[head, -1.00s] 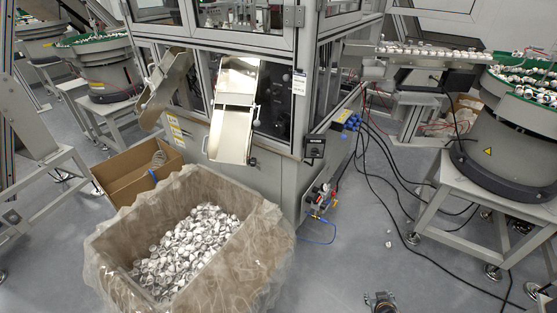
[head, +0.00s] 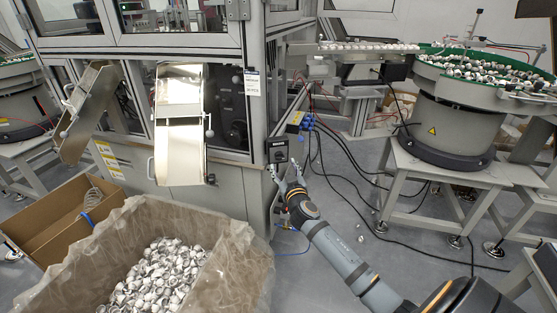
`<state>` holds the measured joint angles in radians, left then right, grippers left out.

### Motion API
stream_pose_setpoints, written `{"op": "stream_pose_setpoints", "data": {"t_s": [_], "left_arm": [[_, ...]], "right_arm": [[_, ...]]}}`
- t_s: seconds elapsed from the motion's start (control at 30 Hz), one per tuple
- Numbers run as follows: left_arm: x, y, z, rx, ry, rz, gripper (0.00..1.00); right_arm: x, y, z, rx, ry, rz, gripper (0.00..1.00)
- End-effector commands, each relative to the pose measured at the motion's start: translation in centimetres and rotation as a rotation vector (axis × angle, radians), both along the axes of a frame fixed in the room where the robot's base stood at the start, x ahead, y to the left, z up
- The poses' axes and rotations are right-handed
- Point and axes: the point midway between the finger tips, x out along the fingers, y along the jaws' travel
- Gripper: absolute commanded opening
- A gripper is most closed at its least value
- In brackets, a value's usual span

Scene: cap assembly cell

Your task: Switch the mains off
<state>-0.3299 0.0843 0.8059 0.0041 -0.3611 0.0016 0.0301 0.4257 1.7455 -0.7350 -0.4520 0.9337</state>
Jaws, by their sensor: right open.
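The mains switch (head: 277,147) is a small dark box with a rotary knob and a light label on the machine's front right corner post. The position of its knob is too small to tell. My right gripper (head: 284,168) is open and empty just below and in front of the switch, its fingertips spread and pointing up toward it. I cannot tell whether a fingertip touches the switch box. My left gripper is not in view.
A bagged bin of caps (head: 240,262) stands front left, beside a cardboard box (head: 50,222). Blue connectors and dark cables (head: 345,165) run right of the corner. A bowl feeder (head: 440,125) on a grey stand is at right. Two metal chutes hang at the machine's front.

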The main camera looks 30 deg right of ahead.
Motion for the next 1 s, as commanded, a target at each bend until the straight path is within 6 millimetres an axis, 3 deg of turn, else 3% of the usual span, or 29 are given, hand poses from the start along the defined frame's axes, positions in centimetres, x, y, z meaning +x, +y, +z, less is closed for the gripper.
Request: {"op": "stream_pose_setpoints", "data": {"t_s": [0.1, 0.3, 0.63, 1.0], "left_arm": [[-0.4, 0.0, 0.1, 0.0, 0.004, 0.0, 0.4], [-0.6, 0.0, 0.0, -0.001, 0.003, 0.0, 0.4], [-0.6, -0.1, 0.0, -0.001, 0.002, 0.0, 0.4], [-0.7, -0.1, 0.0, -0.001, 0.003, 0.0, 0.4]], "right_arm": [[2.3, -0.9, 0.2, 0.002, -0.001, -0.002, 0.56], [4.6, -1.6, 0.0, 0.0, 0.0, 0.0, 0.56], [5.0, -1.8, -0.1, -0.001, 0.001, 0.0, 0.54], [4.9, -1.7, -0.1, 0.0, 0.001, 0.001, 0.04]]}}
